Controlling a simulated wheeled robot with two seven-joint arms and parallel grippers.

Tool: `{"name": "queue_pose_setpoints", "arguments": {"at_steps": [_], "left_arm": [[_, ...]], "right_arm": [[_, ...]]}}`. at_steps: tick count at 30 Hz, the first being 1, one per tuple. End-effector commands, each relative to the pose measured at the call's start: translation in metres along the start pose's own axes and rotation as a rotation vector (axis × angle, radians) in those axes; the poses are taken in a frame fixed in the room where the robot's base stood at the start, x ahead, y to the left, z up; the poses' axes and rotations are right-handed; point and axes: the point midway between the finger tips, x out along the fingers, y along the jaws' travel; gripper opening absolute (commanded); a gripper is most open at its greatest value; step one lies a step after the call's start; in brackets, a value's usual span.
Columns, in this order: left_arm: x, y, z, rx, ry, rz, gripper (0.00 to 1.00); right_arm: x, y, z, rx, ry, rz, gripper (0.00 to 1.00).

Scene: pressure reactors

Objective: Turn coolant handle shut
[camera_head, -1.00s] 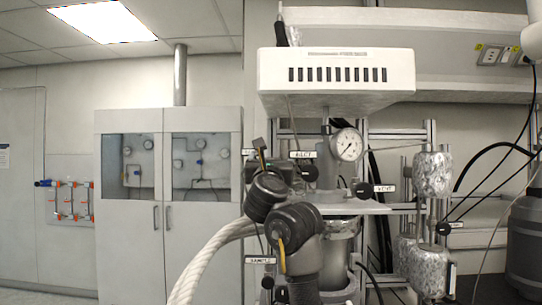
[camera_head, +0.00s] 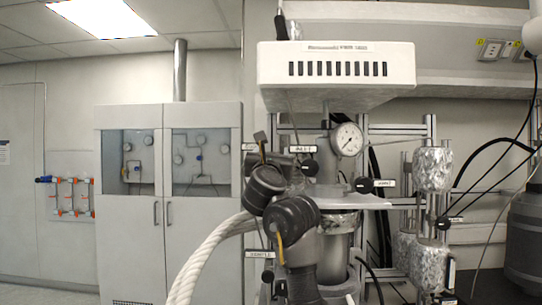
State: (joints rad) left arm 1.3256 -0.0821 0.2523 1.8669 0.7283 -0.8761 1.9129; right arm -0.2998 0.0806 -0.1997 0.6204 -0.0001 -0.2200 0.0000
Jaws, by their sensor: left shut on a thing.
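My left arm rises in front of the pressure reactor (camera_head: 335,240), with its dark round joints covering part of the frame. My left gripper (camera_head: 264,153) is at the reactor's upper left side, beside the inlet valve label (camera_head: 304,149). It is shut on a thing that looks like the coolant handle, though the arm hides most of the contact. A short dark, tilted piece with an orange edge shows at the gripper; I cannot tell whether it is finger or handle. No coolant label is readable. My right gripper is not in view.
A pressure gauge (camera_head: 347,139) and a vent valve (camera_head: 364,185) are right of the gripper. A white control box (camera_head: 336,72) hangs above. A braided hose (camera_head: 208,257) curves at lower left. Foil-wrapped cylinders (camera_head: 433,170) stand at right. A cabinet (camera_head: 205,245) is behind.

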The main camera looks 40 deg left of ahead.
Motion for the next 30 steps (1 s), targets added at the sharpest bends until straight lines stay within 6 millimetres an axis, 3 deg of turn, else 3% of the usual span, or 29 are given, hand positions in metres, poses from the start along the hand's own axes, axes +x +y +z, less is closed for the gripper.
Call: {"name": "queue_pose_setpoints", "arguments": {"at_steps": [9, 16, 23, 30], "left_arm": [[-0.001, -0.002, -0.001, 0.21, -0.002, -0.088, 0.35], [0.0, -0.003, 0.001, 0.414, -0.001, -0.172, 0.35], [0.001, -0.004, 0.003, 0.617, 0.0, -0.254, 0.35], [0.002, -0.005, 0.003, 0.831, 0.002, -0.342, 0.35]], "right_arm": [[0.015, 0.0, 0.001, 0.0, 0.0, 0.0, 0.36], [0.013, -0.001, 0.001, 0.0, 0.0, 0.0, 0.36], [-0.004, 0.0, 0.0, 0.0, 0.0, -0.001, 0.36], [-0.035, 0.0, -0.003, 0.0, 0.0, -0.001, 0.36]]}}
